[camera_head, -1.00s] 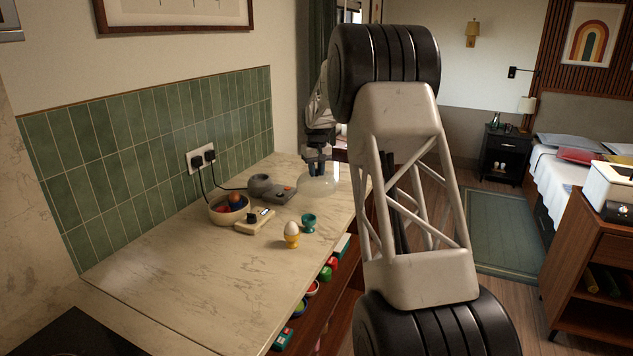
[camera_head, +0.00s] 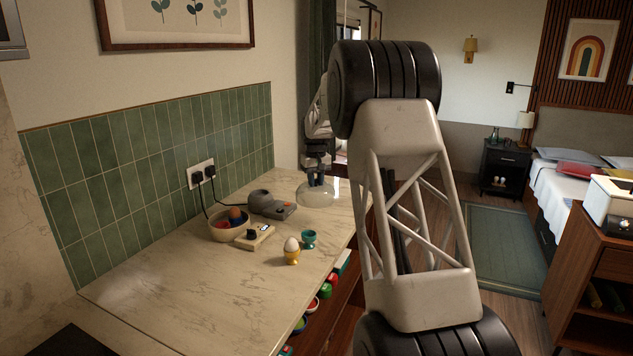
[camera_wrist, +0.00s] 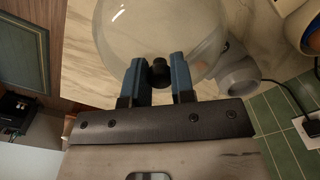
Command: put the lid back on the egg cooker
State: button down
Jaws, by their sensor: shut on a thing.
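The clear dome lid (camera_head: 316,195) is at the far end of the counter, low over or on its surface; I cannot tell whether it touches. My gripper (camera_head: 317,180) is above it. In the wrist view, the blue fingers of my gripper (camera_wrist: 159,65) are shut on the black knob of the lid (camera_wrist: 160,25). A grey appliance with a round part and a flat base (camera_head: 272,205), seemingly the egg cooker, stands just left of the lid. A grey round part of it (camera_wrist: 238,76) shows beside the lid in the wrist view.
A bowl of coloured round things (camera_head: 222,234), a cream box with a black knob (camera_head: 256,238), an egg in a yellow cup (camera_head: 292,254) and a teal cup (camera_head: 309,239) stand nearer. Cords run to the wall socket (camera_head: 201,173). The near counter (camera_head: 190,290) is clear.

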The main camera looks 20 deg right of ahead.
jog(key=w+a+r, duration=0.1)
jog(key=w+a, duration=0.1)
jog(key=a, duration=1.3)
jog(key=w+a+r, duration=0.1)
jog(key=w+a, duration=0.2)
jog(key=a, duration=1.3)
jog(key=shift+r, duration=0.25)
jog(key=shift+f, duration=0.15)
notch_tip(320, 180, down, 6)
jog(key=shift+f, duration=0.2)
dwell(2.1)
jog(key=c, duration=0.9)
grip_release()
jog(key=shift+o, duration=0.6)
